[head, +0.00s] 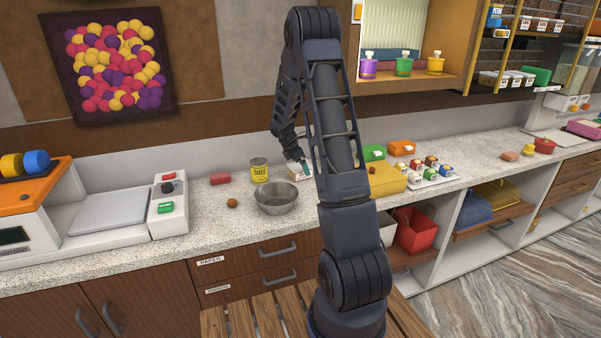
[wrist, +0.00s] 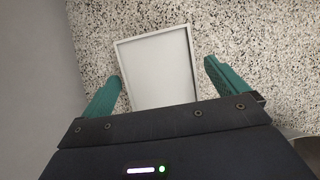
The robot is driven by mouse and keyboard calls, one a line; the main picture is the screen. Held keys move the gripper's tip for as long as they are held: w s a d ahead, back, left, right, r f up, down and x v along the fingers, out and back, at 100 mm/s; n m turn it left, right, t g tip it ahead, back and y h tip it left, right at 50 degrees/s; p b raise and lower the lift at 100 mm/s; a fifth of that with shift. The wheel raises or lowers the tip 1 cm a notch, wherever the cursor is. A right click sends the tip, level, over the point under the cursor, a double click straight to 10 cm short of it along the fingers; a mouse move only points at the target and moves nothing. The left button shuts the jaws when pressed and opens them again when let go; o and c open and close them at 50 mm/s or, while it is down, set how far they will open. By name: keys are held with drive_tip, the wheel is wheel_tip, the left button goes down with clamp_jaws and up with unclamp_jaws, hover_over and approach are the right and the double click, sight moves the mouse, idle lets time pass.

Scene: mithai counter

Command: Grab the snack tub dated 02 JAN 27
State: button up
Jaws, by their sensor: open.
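No date reading 02 JAN 27 can be read in either view, so I cannot tell which thing is the snack tub. Several small tub-like items with coloured tops (head: 431,161) stand on a white board right of my arm, their print too small to read. My gripper (head: 303,170) is low over the counter behind the steel bowl. In the wrist view, its two teal fingers (wrist: 161,72) are open and apart, with nothing held. An empty pale tray (wrist: 155,68) lies on the counter below and between them.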

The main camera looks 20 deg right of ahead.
drive_tip(key=shift+x, duration=1.45)
drive_tip(key=shift+f, duration=0.25)
drive_tip(key=c, duration=1.1)
drive_tip(key=shift+c, duration=0.2)
